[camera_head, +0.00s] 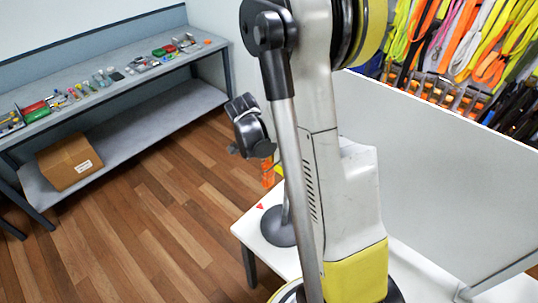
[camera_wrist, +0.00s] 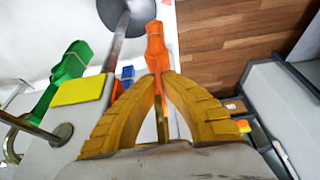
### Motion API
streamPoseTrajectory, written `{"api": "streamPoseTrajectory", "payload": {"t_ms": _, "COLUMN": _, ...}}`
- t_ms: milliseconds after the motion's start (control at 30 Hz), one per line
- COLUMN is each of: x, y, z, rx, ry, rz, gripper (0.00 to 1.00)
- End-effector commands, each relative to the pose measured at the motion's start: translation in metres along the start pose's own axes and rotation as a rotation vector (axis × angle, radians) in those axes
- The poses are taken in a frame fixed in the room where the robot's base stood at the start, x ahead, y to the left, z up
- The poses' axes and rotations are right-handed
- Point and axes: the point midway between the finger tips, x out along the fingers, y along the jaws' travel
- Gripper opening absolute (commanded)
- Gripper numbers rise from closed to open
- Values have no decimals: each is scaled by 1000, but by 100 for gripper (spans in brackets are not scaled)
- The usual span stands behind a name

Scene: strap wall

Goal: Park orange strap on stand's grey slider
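The orange strap (camera_wrist: 156,45) stands out between and beyond the yellow fingers of my gripper (camera_wrist: 161,78) in the wrist view. The fingers come together at their tips around it. In the head view a piece of the orange strap (camera_head: 267,173) hangs below the dark wrist part. The stand has a round dark base (camera_head: 279,225) on the white table. Its base (camera_wrist: 116,8) and pole (camera_wrist: 119,38) also show in the wrist view, left of the strap and apart from it. I cannot clearly pick out the grey slider.
A green strap (camera_wrist: 65,68), a yellow block (camera_wrist: 80,89) and a metal rod (camera_wrist: 30,126) are left of my fingers. A grey bench (camera_head: 110,82) with small items and a cardboard box (camera_head: 70,162) stands left. Many straps (camera_head: 460,45) hang at upper right.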

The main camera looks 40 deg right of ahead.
Motion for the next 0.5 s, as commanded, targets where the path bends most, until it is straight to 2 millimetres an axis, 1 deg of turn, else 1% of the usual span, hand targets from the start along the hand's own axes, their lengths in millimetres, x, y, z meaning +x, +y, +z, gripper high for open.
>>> {"api": "streamPoseTrajectory", "payload": {"t_ms": 100, "x": 3, "y": 0, "z": 1, "rx": 0, "ry": 0, "rz": 0, "gripper": 0}}
{"api": "streamPoseTrajectory", "payload": {"t_ms": 133, "x": 3, "y": 0, "z": 1, "rx": 0, "ry": 0, "rz": 0, "gripper": 8}}
{"api": "streamPoseTrajectory", "payload": {"t_ms": 200, "x": 2, "y": 0, "z": 1, "rx": 0, "ry": 0, "rz": 0, "gripper": 27}}
{"api": "streamPoseTrajectory", "payload": {"t_ms": 500, "x": 2, "y": 0, "z": 1, "rx": 0, "ry": 0, "rz": 0, "gripper": 27}}
